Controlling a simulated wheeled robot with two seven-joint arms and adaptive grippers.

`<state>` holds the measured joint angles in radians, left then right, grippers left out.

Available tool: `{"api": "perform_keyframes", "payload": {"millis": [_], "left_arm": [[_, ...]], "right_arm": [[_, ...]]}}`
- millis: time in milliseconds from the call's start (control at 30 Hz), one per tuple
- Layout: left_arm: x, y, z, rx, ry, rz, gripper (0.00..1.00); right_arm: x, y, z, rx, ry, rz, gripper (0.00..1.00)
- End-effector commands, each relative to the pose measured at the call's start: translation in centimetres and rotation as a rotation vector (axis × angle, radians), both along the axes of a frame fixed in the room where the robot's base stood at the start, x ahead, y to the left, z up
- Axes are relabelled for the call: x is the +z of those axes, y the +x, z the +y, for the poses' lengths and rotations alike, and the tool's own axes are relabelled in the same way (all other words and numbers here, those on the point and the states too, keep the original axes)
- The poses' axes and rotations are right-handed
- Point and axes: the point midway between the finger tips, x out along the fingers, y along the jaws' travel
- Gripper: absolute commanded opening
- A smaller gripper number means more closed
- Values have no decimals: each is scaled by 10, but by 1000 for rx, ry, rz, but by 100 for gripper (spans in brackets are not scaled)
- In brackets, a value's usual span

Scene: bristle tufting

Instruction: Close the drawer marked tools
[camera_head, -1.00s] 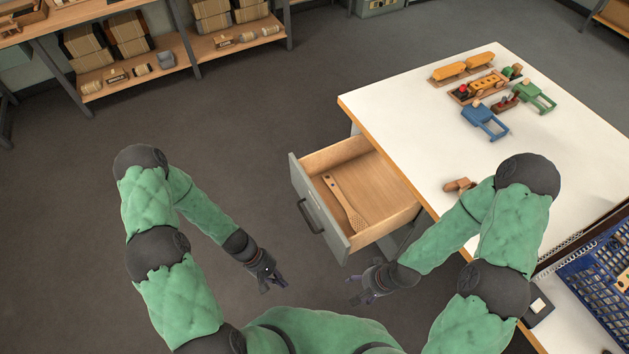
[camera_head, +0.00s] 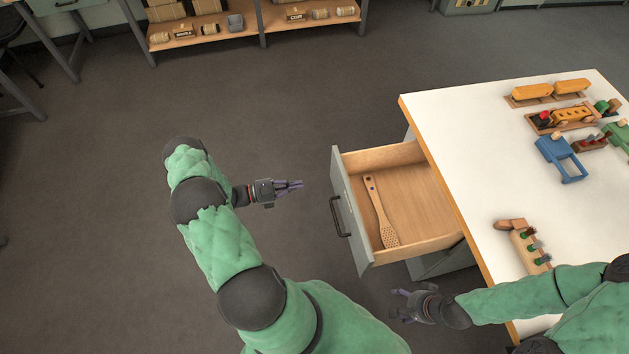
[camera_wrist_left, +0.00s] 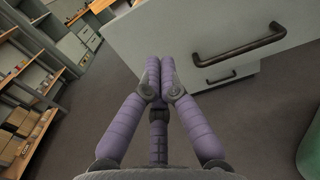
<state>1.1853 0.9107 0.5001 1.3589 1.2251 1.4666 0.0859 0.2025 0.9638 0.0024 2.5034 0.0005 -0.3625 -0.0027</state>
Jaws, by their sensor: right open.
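The drawer (camera_head: 345,190) is pulled out from the left side of the white-topped table, with a grey front and a dark bar handle (camera_head: 337,216). A slotted wooden utensil (camera_head: 379,208) lies inside it. No tools marking is readable on it. My left gripper (camera_head: 300,185) is shut and empty, left of the drawer front and apart from it, pointing toward it. In the left wrist view its fingertips (camera_wrist_left: 160,75) are together, with the drawer front (camera_wrist_left: 165,35) and handle (camera_wrist_left: 240,50) ahead. My right gripper (camera_head: 398,303) is open and empty, below the drawer's near side.
The white table top (camera_head: 455,130) holds blue and green toy-like pieces, yellow blocks and a wooden peg piece (camera_head: 525,245). In the left wrist view another handle (camera_wrist_left: 221,77) shows below the drawer. Shelves (camera_head: 225,45) stand at the back. The floor left of the drawer is clear.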

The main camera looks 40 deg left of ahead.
Motion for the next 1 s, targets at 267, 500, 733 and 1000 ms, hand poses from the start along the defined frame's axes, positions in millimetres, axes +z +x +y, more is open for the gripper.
{"api": "perform_keyframes", "payload": {"millis": [267, 500, 733, 1000], "left_arm": [[-1, 38, -34, -7, 0, 0, 0], [-1, 70, -62, -7, 1, 1, 0], [-1, 91, -80, -5, 1, 2, 0], [0, 98, -85, -4, 1, 2, 0]], "right_arm": [[-8, 0, 0, 0, 0, 0, 70], [-14, 0, 0, 0, 0, 0, 70], [-21, 0, 0, 0, 0, 0, 70], [-21, 0, 0, 0, 0, 0, 70]]}}
